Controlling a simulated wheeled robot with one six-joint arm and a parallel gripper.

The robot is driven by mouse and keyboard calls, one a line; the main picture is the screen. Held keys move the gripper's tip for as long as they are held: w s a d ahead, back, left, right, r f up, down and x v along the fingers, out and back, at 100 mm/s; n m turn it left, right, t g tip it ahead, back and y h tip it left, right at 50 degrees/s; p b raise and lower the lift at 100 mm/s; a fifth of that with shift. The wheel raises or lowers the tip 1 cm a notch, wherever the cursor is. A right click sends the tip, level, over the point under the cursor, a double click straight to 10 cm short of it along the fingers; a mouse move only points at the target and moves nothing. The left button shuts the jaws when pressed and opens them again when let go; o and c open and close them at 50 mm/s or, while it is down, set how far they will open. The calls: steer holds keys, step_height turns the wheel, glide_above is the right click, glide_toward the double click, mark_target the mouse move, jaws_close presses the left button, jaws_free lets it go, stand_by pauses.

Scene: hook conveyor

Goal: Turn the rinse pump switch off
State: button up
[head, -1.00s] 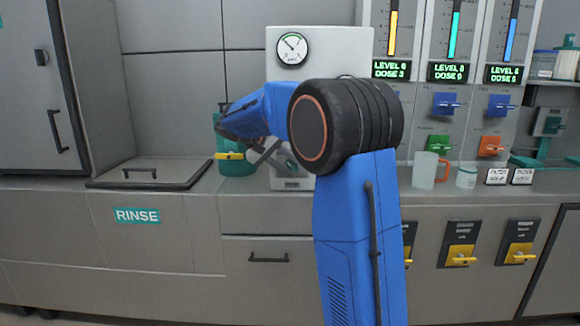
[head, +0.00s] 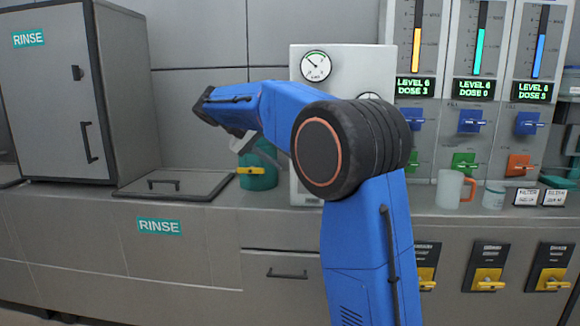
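Several yellow rotary switches on black plates are on the lower cabinet front at the right: a left one (head: 427,284) partly hidden by my arm, a middle one (head: 487,281) and a right one (head: 552,281). Their handles lie roughly level. Their small labels are too small to read, so I cannot tell which is the rinse pump switch. My blue arm stands in front of the counter, its forearm reaching left. My gripper (head: 262,156) shows only as grey parts below the forearm, well left of the switches and apart from them. Its fingers are mostly hidden.
A RINSE-labelled cabinet (head: 55,100) stands at the left, beside a counter lid (head: 178,184). A teal container (head: 258,178) with a yellow handle is behind my gripper. A mug (head: 452,189), a small jar (head: 494,195) and blue, green and orange valves stand along the right.

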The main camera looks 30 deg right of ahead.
steer(key=shift+v, duration=1)
steer(key=s+a+f+n+t+y, duration=0.1)
steer(key=s+a+f+y, duration=0.2)
steer(key=s+f, duration=0.6)
steer(key=s+a+f+n+t+y, duration=0.2)
steer(key=s+f, duration=0.6)
steer(key=s, duration=0.9)
steer(key=s+a+f+n+t+y, duration=0.2)
steer(key=s+a+f+y, duration=0.2)
steer(key=s+f, duration=0.5)
steer(key=s+y, duration=0.1)
steer(key=s, duration=0.4)
steer(key=shift+a+f, duration=0.35)
steer(key=shift+a, duration=0.05)
